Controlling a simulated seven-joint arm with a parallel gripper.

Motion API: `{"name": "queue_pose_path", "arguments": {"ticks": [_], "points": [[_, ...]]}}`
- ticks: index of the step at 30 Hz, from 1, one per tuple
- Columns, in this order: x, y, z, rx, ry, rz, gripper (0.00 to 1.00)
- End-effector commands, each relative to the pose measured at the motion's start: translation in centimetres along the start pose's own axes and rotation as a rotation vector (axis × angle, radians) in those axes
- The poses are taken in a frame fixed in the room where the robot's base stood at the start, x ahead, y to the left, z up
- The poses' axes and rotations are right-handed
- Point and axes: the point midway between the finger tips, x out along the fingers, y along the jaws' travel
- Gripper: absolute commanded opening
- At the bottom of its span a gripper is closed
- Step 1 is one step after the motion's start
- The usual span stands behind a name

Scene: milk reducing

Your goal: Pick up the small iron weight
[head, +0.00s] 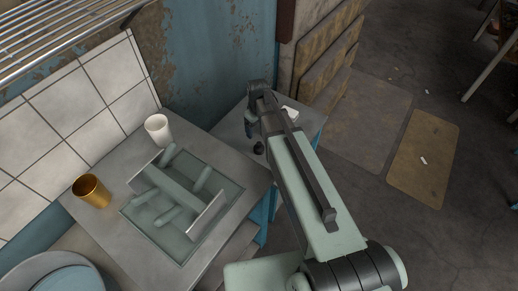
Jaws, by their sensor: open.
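A small dark rounded object (258,148), which looks like the iron weight, sits on the grey side surface (232,122) beyond the counter. My arm reaches from the lower right to this surface. My gripper (250,132) hangs down at the arm's far end, just above and to the left of the dark object in the picture. It is open. The fingers are small and partly hidden by my arm, so I cannot tell whether they touch the object.
A white cup (158,129) and a brass cup (92,191) stand on the counter (109,222) around a pale green fixture (170,195). A white item (290,114) lies on the side surface right of my arm. Boards (325,55) lean behind it. A round basin (55,277) is lower left.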

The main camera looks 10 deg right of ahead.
Motion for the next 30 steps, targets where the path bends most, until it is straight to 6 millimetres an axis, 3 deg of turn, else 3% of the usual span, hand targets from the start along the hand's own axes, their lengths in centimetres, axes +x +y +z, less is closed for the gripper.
{"name": "queue_pose_path", "arguments": {"ticks": [18,24,30], "points": [[-0.01,0.07,-0.14,-1.136,0.005,0.008,0.83],[-0.01,0.07,-0.14,-1.372,0.004,0.009,0.83],[0.43,0.08,-0.16,-1.454,0.004,0.009,0.83]]}}
